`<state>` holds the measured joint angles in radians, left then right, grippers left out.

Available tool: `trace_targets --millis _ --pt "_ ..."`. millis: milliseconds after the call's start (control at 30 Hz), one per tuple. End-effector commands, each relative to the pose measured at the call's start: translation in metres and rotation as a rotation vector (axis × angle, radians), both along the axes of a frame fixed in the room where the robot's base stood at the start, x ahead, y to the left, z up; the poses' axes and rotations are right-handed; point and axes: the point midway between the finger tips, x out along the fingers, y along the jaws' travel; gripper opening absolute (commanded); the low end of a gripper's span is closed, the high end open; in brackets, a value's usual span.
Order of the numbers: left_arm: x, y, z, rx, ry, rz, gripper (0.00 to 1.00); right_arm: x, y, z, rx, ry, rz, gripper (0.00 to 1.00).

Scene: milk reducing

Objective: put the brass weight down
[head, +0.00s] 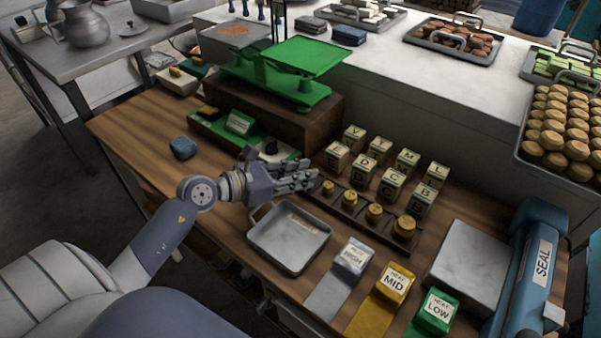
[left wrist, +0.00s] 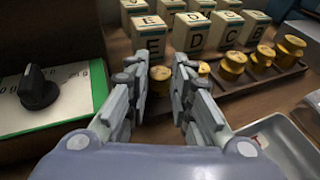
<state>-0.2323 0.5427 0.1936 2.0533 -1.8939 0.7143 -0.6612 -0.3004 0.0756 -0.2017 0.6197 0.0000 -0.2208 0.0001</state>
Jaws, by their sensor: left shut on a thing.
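My left gripper (head: 306,174) is shut at the left end of the dark weight rack (head: 367,223). In the left wrist view, a small brass weight (left wrist: 160,74) shows between the fingertips of my left gripper (left wrist: 163,85). In the head view the fingers hide the held weight. Whether it touches the rack, I cannot tell. Several brass weights stand in the rack, the largest (head: 404,228) at its right end. My right gripper is not in view.
Lettered blocks (head: 390,184) stand in rows just behind the rack. A metal tray (head: 289,238) lies in front. A green balance scale (head: 290,70) stands on a brown box behind, with a dial panel (left wrist: 60,97) left of the gripper. HIGH, MID and LOW markers are at front right.

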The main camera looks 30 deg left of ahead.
Motion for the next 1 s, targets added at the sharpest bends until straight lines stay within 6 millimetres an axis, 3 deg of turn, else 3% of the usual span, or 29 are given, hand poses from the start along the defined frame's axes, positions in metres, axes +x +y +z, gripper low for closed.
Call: trace_targets --millis 133,167,233,567,767,833,1000 --pt "0.000 0.000 -0.002 0.000 0.000 0.000 0.00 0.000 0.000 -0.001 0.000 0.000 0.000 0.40" --pt "0.000 0.000 -0.002 0.000 0.001 -0.001 0.26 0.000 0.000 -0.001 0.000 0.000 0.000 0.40" --pt "0.000 0.000 -0.003 0.000 0.002 -0.001 0.42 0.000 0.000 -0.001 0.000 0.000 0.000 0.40" --pt "0.000 0.002 -0.002 0.002 0.002 0.003 0.42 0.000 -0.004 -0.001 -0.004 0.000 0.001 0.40" --pt "0.000 0.002 0.016 0.003 0.000 0.004 0.42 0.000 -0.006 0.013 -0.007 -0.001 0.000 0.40" --pt "-0.012 0.009 0.010 0.005 0.003 0.004 0.42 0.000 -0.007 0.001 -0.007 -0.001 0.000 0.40" --pt "-0.040 0.024 0.019 0.005 0.003 0.001 0.42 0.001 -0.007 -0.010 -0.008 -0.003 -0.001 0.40"
